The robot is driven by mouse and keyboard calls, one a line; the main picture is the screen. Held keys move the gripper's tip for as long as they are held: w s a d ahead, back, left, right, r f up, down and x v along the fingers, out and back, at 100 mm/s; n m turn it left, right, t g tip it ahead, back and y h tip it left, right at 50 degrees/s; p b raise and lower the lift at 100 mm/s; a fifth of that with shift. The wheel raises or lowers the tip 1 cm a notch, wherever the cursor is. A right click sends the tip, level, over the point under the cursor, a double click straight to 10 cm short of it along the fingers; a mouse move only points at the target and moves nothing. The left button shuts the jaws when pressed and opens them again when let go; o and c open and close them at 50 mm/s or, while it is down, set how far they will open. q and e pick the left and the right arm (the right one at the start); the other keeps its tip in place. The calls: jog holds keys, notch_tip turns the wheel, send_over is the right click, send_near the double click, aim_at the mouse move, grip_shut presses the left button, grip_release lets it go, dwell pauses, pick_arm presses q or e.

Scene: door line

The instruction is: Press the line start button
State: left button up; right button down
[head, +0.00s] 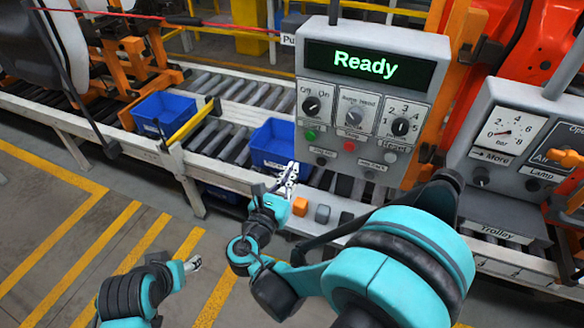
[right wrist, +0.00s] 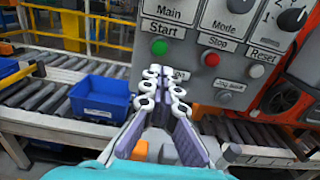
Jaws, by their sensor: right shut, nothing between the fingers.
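The grey control panel (head: 375,75) shows "Ready" on its dark screen. Its green button (head: 311,135) is round and also shows in the right wrist view (right wrist: 159,47), under the word "Start". A red button (right wrist: 211,59) under "Stop" and a pale button (right wrist: 257,71) under "Reset" are to its right. My right gripper (head: 291,168) is shut and empty, below and left of the green button. In the right wrist view its fingertips (right wrist: 165,80) appear just below the green button, apart from it. My left gripper (head: 193,264) is small at lower left, its fingers unclear.
Blue bins (head: 164,113) stand on the roller conveyor (head: 215,140). An orange block (head: 300,206) and a grey block (head: 322,214) are on the conveyor's front rail. Yellow-striped floor lies open at left.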

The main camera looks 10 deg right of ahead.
aim_at(310, 138)
jog(key=x, duration=1.1)
jog(key=shift+w+d, duration=0.1)
jog(key=shift+d, duration=0.05)
jog(key=shift+b, duration=0.3)
